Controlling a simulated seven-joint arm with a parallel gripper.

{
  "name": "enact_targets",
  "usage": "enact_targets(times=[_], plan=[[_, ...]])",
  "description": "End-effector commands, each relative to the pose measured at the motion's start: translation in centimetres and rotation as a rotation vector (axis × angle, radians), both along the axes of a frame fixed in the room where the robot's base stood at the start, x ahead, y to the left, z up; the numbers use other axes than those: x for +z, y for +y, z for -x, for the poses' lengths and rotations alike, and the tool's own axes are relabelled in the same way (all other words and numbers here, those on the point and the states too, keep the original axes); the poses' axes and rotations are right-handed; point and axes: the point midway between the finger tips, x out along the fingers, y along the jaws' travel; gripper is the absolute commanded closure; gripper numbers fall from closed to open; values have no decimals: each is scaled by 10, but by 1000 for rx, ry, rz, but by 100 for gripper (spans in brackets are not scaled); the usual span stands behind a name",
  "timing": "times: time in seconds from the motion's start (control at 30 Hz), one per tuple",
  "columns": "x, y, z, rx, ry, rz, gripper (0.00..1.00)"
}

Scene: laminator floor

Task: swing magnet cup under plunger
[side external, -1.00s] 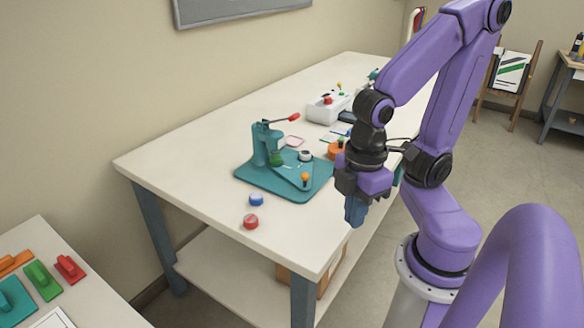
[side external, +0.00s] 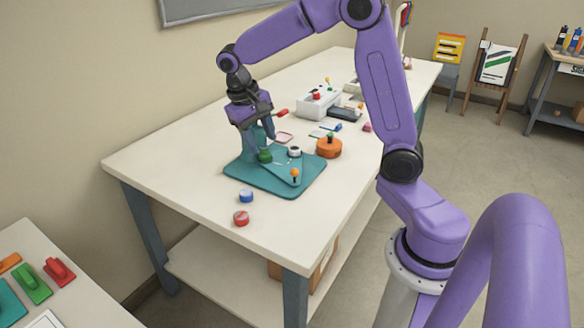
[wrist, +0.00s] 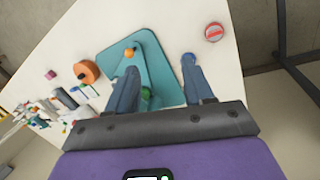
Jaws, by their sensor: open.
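The teal press has a flat base plate (side external: 260,182), also in the wrist view (wrist: 165,75). Its green plunger (side external: 265,156) is at the left of the plate, low over it. A small white-and-dark round cup (side external: 294,151) sits to the right of the plunger. An orange-topped knob (side external: 295,174) stands near the front right of the plate, also in the wrist view (wrist: 128,53). My gripper (side external: 259,139) is open and empty over the press, hiding much of its column; both fingers show in the wrist view (wrist: 161,88). Contact with the press cannot be told.
A red lever end (side external: 283,113) shows right of my gripper. A blue cap (side external: 246,195) and a red cap (side external: 241,218) lie in front of the press. An orange round block (side external: 329,147) stands to its right, with a white box (side external: 318,104) behind.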

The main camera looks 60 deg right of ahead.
Motion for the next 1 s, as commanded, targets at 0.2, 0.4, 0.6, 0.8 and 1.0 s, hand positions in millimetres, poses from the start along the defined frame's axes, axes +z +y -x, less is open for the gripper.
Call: enact_targets(times=[0.2,0.4,0.6,0.8,1.0], plan=[[-7,-69,-35,-322,7,78,48],[-11,-100,-43,-459,11,114,48],[-21,-107,-41,-477,13,119,48],[-52,-115,-32,-476,17,119,48],[-87,-124,-22,-473,15,117,48]])
